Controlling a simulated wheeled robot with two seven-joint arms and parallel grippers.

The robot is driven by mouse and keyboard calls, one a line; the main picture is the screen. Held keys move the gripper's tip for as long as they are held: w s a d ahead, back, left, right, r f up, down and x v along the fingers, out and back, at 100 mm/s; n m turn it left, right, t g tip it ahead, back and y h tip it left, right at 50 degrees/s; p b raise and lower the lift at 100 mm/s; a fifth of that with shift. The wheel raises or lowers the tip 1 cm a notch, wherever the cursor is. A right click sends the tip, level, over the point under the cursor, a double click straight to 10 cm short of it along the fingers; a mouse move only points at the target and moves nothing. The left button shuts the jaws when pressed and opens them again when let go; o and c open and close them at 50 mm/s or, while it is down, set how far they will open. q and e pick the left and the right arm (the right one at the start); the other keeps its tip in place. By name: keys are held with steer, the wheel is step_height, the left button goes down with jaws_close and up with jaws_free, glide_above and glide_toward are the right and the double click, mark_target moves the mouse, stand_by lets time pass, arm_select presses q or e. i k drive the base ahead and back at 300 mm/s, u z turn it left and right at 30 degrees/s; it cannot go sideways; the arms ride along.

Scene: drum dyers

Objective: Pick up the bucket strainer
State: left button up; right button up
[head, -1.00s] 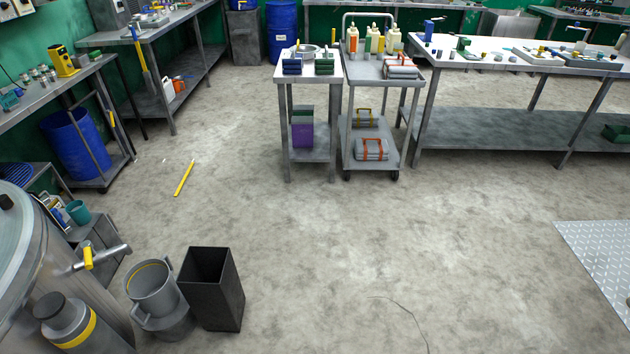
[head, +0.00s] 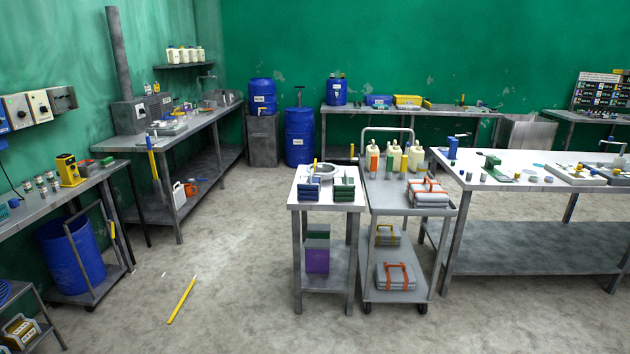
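A round grey rimmed item (head: 322,170), which may be the bucket strainer, sits on the small white-topped table (head: 300,202). It is small and partly hidden by the stacked dark blue blocks (head: 308,190) and dark green blocks (head: 344,190) in front of it. A thin yellow upright piece (head: 315,166) shows beside or in it; I cannot tell which. Neither of my grippers is in view.
A grey cart (head: 400,204) with bottles and bundles stands right beside the small table. A long workbench (head: 480,180) is at the right. A yellow stick (head: 181,301) lies on the floor at the left. The floor in front of the small table is clear.

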mark_target(326, 171)
steer(key=i, duration=3.1)
steer(key=u, duration=1.75)
steer(key=i, duration=1.8)
steer(key=z, duration=1.65)
steer(key=i, duration=1.4)
steer(key=z, duration=2.15)
